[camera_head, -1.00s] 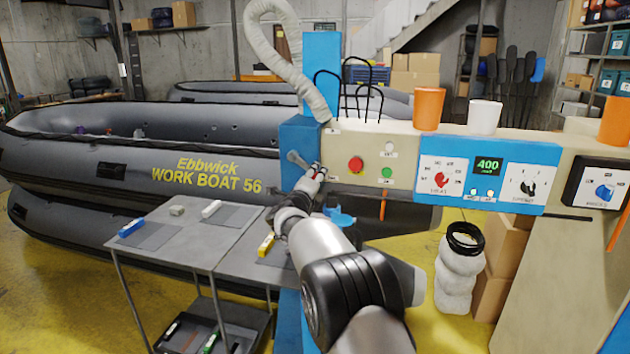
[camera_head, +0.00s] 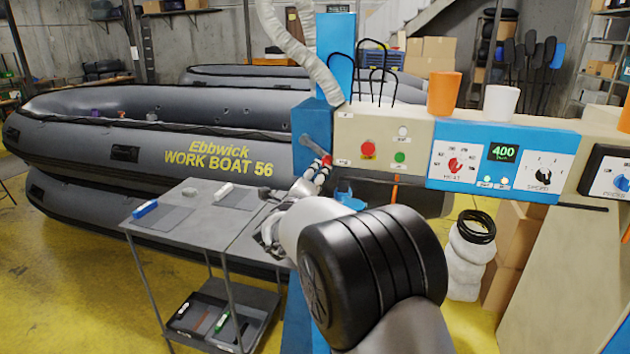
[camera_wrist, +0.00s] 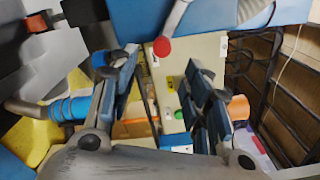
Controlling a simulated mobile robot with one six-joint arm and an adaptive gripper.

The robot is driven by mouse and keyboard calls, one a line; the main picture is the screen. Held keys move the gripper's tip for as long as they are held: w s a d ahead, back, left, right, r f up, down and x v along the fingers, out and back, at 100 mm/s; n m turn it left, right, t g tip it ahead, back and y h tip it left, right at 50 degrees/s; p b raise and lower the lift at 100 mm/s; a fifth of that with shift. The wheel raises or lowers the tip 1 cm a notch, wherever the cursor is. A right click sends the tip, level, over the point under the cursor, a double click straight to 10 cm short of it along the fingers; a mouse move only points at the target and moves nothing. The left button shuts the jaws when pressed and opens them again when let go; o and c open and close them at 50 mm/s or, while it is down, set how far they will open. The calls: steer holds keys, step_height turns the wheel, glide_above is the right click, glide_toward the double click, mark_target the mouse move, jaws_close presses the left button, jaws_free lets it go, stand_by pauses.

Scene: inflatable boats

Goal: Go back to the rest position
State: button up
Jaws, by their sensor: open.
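My gripper (camera_wrist: 165,80) is open and empty in the wrist view, its two fingers spread with a cream panel behind them. In the head view my arm reaches from the bottom toward the machine's left end; its large black joint hides part of the scene, and the gripper is small and partly covered. The cream control panel (camera_head: 385,130) carries a red button (camera_head: 368,148) and a green button (camera_head: 400,157).
A grey trolley (camera_head: 190,222) stands left of my arm, with a blue-and-white block (camera_head: 146,208) on top and a tray on its lower shelf. Grey inflatable boats (camera_head: 80,150) lie behind. Orange (camera_head: 443,92) and white (camera_head: 500,103) cups stand on the machine. Yellow floor is clear at lower left.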

steer(key=shift+s, duration=0.2)
steer(key=s+d+r+n+g+y, duration=0.1)
steer(key=s+r+n+g+y, duration=0.2)
steer(key=s+n, duration=0.4)
steer(key=s+r+n+y, duration=0.3)
steer(key=s+n+y, duration=0.2)
steer(key=s+n, duration=0.25)
steer(key=s+d+f+n+g, duration=0.3)
steer(key=s+f+n, duration=0.1)
steer(key=s, duration=0.8)
steer(key=s+d+f+n+g+h, duration=0.1)
steer(key=s+d+f+n+g, duration=0.2)
steer(key=s, duration=0.9)
steer(key=s+d+f+n+g+h, duration=0.1)
steer(key=s+d+f+n+g, duration=0.2)
steer(key=s+f, duration=0.4)
steer(key=s+d+n, duration=0.1)
steer(key=s+d, duration=0.1)
steer(key=s, duration=0.4)
steer(key=shift+d+n+g, duration=0.2)
steer(key=shift+n+g, duration=0.1)
steer(key=shift+n, duration=0.05)
steer(key=shift+c, duration=0.3)
